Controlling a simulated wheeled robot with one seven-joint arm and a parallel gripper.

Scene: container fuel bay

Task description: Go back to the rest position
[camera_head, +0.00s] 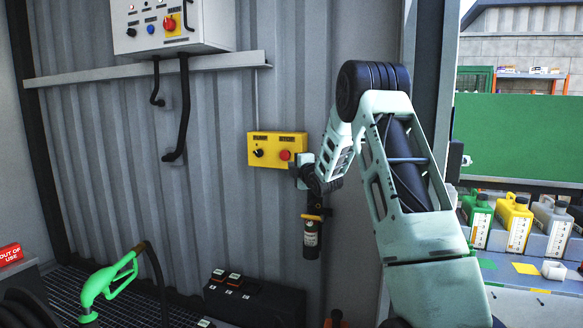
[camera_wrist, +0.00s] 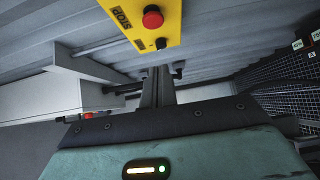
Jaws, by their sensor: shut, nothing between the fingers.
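A yellow control box (camera_head: 272,148) is fixed to the corrugated wall, with a black knob (camera_head: 258,152) on its left and a red button (camera_head: 285,155) on its right. In the wrist view the box (camera_wrist: 126,18) shows at the top, with its red stop button (camera_wrist: 152,17). My arm is bent, and its wrist is at the right end of the box. My gripper (camera_wrist: 157,75) is shut and empty in the wrist view, apart from the red button. In the head view its fingers are hard to make out against the wrist.
A dark cylinder (camera_head: 311,240) with a pale label shows just below my wrist. A grey switch panel (camera_head: 172,27) hangs at upper left. A green fuel nozzle (camera_head: 105,285) stands at lower left. Green, yellow and grey canisters (camera_head: 515,222) stand on a shelf at right.

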